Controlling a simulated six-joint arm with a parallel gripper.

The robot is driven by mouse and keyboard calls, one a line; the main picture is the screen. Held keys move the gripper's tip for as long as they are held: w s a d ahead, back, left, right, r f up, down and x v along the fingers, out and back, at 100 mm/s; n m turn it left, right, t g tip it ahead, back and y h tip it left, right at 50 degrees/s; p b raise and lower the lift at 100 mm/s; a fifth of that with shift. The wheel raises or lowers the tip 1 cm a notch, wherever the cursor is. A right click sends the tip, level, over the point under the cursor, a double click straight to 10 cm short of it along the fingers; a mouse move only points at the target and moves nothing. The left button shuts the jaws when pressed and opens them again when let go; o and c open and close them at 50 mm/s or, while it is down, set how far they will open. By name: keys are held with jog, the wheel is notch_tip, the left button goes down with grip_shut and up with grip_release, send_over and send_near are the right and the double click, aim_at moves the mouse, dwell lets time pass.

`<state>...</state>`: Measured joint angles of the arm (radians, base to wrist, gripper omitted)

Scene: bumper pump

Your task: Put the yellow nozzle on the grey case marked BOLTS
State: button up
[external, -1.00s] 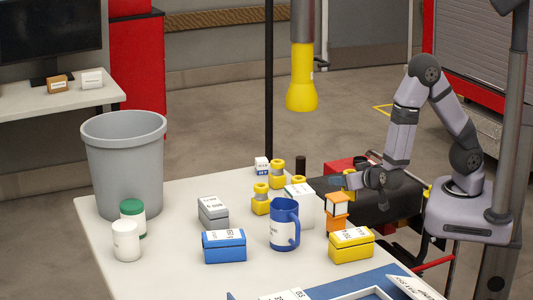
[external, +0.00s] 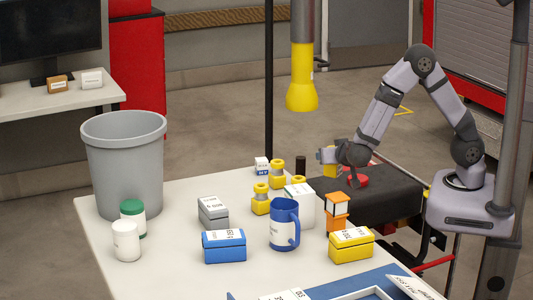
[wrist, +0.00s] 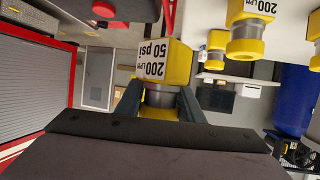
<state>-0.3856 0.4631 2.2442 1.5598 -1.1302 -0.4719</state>
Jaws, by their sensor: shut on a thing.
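My gripper (external: 327,157) is shut on a yellow nozzle (wrist: 172,64) with a grey metal collar and a white label reading 200 LPM, 50 psi. In the external view the held nozzle (external: 329,155) is partly hidden by my fingers. It is in the air beyond the table's right side, apart from the other nozzles. The grey case (external: 213,213) stands on the table left of the middle, behind a blue case. A white label lies on its lid, its words too small to read surely.
Other yellow nozzles (external: 261,200) and a white container (external: 301,205) stand between my gripper and the grey case. A blue mug (external: 284,225), blue case (external: 224,247), orange lantern-like object (external: 337,211) and yellow case (external: 351,245) are nearer. A grey bin (external: 124,165) stands left.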

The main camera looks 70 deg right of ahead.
notch_tip(320, 180, up, 7)
jog(key=w+p, duration=0.2)
jog(key=w, duration=0.1)
jog(key=r+n+t+y+b, duration=0.15)
jog(key=n+t+y, duration=0.35)
jog(key=n+y, duration=1.05)
send_over(213, 215)
jog(key=w+d, duration=0.2)
jog(key=shift+w+y, duration=0.35)
jog(key=shift+w, duration=0.35)
jog(key=shift+w+a+b, duration=0.1)
jog(key=shift+b, duration=0.2)
jog(key=shift+f, duration=0.15)
notch_tip(213, 215, down, 10)
